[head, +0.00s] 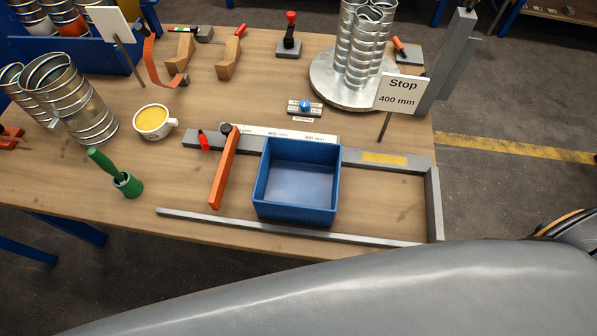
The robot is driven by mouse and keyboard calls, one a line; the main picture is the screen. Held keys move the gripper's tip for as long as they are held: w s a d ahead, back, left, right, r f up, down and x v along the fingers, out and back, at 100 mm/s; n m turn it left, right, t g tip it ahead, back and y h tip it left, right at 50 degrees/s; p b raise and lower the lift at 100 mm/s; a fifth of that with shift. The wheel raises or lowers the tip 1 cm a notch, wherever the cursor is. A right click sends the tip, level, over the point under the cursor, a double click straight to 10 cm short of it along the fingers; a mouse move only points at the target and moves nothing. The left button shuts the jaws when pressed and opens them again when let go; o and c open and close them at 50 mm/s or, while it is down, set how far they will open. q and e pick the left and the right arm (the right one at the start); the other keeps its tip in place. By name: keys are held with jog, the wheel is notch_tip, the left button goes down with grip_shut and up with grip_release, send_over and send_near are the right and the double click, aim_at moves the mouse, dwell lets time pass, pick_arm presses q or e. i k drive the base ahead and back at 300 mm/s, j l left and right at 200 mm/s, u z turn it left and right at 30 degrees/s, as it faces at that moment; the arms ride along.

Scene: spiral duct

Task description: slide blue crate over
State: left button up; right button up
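The blue crate (297,213) is open-topped and looks empty. It sits on the wooden table between a grey back rail (362,158) and a thin grey front rail (270,225). An orange bar (225,170) stands just left of the crate, with a small gap at its front end. To the right, bare table lies between the crate and the grey end piece (434,205). Neither gripper is in view. A large grey surface fills the bottom of the picture and hides what lies below it.
A sign (403,92) reading "Stop 400 mm" stands behind the rail at right. A round metal plate (335,92) holds spiral ducts.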

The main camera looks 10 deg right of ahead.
aim_at(297, 181)
jog(key=k+l+u, duration=0.2)
jog(key=k, duration=0.25)
jog(key=k+u, duration=0.2)
jog(key=k, duration=0.25)
